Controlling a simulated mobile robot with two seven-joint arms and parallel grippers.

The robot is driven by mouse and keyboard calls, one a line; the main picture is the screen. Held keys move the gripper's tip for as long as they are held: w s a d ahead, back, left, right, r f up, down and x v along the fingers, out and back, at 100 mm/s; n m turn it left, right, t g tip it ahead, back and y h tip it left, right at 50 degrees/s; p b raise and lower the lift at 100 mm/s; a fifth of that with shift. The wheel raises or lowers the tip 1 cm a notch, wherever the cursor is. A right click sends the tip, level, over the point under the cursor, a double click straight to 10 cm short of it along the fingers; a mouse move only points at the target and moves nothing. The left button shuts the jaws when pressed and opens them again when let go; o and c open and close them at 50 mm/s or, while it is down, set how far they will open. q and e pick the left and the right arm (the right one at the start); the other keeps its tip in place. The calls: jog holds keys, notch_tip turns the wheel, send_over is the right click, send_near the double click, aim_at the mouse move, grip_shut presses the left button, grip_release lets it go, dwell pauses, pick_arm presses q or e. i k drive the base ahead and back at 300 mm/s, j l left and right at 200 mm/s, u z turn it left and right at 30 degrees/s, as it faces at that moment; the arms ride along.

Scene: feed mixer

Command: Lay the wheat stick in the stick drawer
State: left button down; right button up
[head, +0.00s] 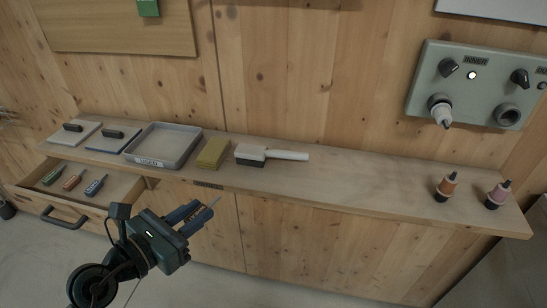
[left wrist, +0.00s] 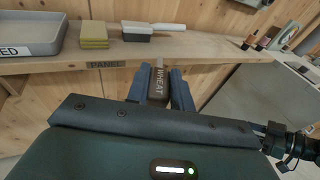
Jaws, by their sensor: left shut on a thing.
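My left gripper (head: 193,217) is shut on the wheat stick (left wrist: 157,84), a dark grey-brown stick with the word WHEAT along it. The stick's thin pale tip (head: 213,203) points up and right from the fingers in the head view. The gripper is in front of the shelf, to the right of the open drawer (head: 121,187). In the drawer lie a green stick (head: 52,175), a red-brown stick (head: 73,180) and a blue stick (head: 96,185), side by side. Bare drawer floor shows to the right of the blue one. My right gripper is not in view.
Above the drawer runs a wooden shelf (head: 330,180) with a grey tray (head: 163,146), a yellow block (head: 212,152), a brush (head: 270,154) and two small bottles (head: 446,187). The drawer's black handle (head: 62,217) sticks out in front. A control panel (head: 480,85) hangs on the wall.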

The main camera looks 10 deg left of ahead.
aim_at(124, 193)
jog(key=i+l, duration=0.1)
jog(key=l, duration=0.9)
jog(key=i+l, duration=0.15)
jog(key=l, duration=0.35)
